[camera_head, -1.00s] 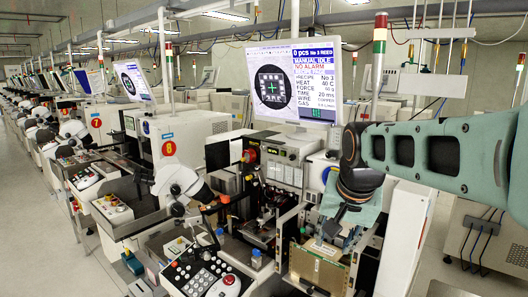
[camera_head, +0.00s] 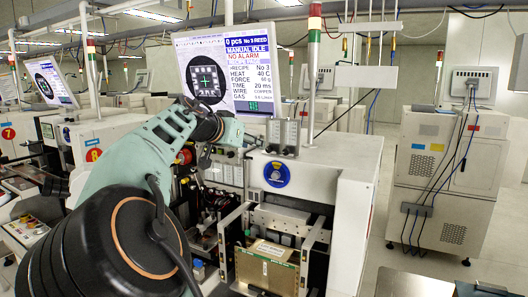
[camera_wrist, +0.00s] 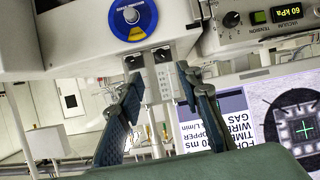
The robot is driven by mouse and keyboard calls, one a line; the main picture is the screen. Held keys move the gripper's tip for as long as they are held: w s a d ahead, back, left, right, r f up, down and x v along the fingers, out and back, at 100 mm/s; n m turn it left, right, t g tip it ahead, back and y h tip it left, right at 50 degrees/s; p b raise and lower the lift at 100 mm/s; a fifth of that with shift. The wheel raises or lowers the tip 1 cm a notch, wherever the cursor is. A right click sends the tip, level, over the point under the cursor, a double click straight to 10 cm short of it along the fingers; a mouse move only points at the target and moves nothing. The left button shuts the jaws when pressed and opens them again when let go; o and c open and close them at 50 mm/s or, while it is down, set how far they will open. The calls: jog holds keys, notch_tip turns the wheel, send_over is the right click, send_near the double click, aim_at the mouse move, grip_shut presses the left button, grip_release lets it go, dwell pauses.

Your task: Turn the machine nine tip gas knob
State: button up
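A pair of clear gas flow meters (camera_head: 283,137) stands on top of the near machine's white housing (camera_head: 330,160), right of its screen. They also show upside down in the wrist view (camera_wrist: 158,85), with small dark knob-like parts (camera_wrist: 161,55) at their base. I cannot tell which of these is the tip gas knob. My gripper (camera_head: 254,147) is just left of the meters in the head view. In the wrist view my gripper (camera_wrist: 158,82) is open, its two fingers either side of the meters with gaps visible. Contact is not visible.
The screen (camera_head: 225,75) stands close behind my gripper. A signal tower (camera_head: 313,60) rises right of the meters. A blue and yellow round label (camera_head: 277,174) is on the housing front. Below is an open bay with a brass-coloured block (camera_head: 267,267). The aisle at right is clear.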

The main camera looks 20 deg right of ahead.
aim_at(268, 148)
jog(key=p+x, duration=0.3)
jog(key=x, duration=0.7)
jog(key=shift+w+d, duration=0.2)
jog(key=shift+w, duration=0.1)
jog(key=shift+c, duration=0.3)
grip_shut()
